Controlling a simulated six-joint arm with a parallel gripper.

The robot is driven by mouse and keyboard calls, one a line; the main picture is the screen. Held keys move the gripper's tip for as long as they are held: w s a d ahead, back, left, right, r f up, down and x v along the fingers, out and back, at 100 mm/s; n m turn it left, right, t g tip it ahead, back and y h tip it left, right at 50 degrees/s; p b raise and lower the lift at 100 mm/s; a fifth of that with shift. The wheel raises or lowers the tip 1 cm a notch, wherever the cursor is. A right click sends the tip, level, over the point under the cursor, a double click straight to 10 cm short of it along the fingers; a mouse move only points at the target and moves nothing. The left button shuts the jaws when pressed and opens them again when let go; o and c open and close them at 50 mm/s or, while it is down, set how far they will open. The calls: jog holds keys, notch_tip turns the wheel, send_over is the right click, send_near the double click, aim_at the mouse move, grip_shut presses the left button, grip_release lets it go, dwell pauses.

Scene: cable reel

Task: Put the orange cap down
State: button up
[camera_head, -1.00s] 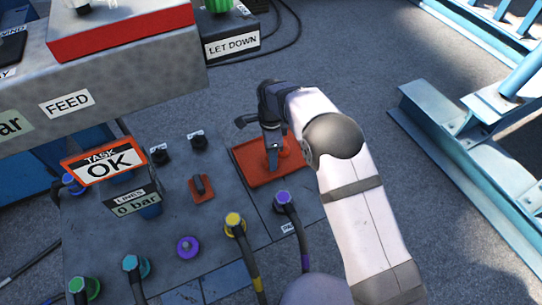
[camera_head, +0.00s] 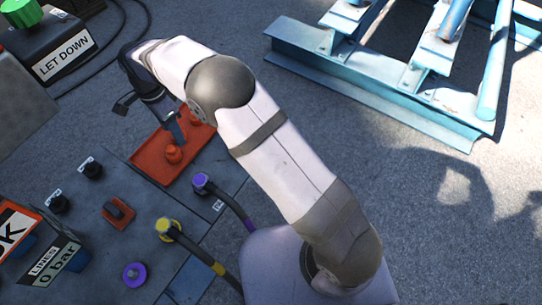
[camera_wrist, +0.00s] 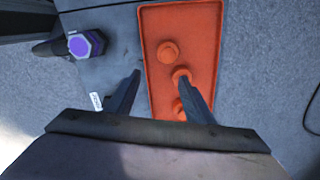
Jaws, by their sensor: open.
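An orange tray (camera_wrist: 158,100) holds orange caps, and three show in the wrist view. One orange cap (camera_wrist: 168,52) stands toward the far end, a second (camera_wrist: 181,78) is by the right finger's tip, and a third (camera_wrist: 178,108) is partly covered by that finger. My gripper (camera_wrist: 160,76) is open with nothing between its fingers, over the tray's left edge. In the head view the tray (camera_head: 150,160) lies at the panel's far corner, with an orange cap (camera_head: 172,154) close to my gripper (camera_head: 178,136). I cannot tell which cap was held.
A purple-ended plug (camera_wrist: 86,44) with its cable lies left of the tray. A yellow plug (camera_head: 167,228), a purple knob (camera_head: 134,274) and a red switch (camera_head: 118,213) are on the panel. A blue steel frame (camera_head: 370,80) stands far right on the grey floor.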

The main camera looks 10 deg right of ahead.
jog(key=s+d+r+n, duration=0.2)
jog(key=s+d+n, duration=0.1)
jog(key=d, duration=0.6)
jog(key=s+d+r+n, duration=0.2)
jog(key=d, duration=0.8)
jog(key=s+d+n, duration=0.3)
jog(key=s+d, duration=0.3)
jog(key=s, duration=0.2)
jog(key=s+d+f+n, duration=0.1)
jog(key=s+d+n, duration=0.2)
jog(key=s+d, duration=0.2)
jog(key=s, duration=0.3)
jog(key=shift+d+f+n, duration=0.25)
jog(key=shift+d+n, duration=0.05)
jog(key=shift+d, duration=0.1)
jog(key=shift+s, duration=0.1)
notch_tip(320, 180, up, 15)
jog(key=p, duration=1.5)
jog(key=shift+f, duration=0.15)
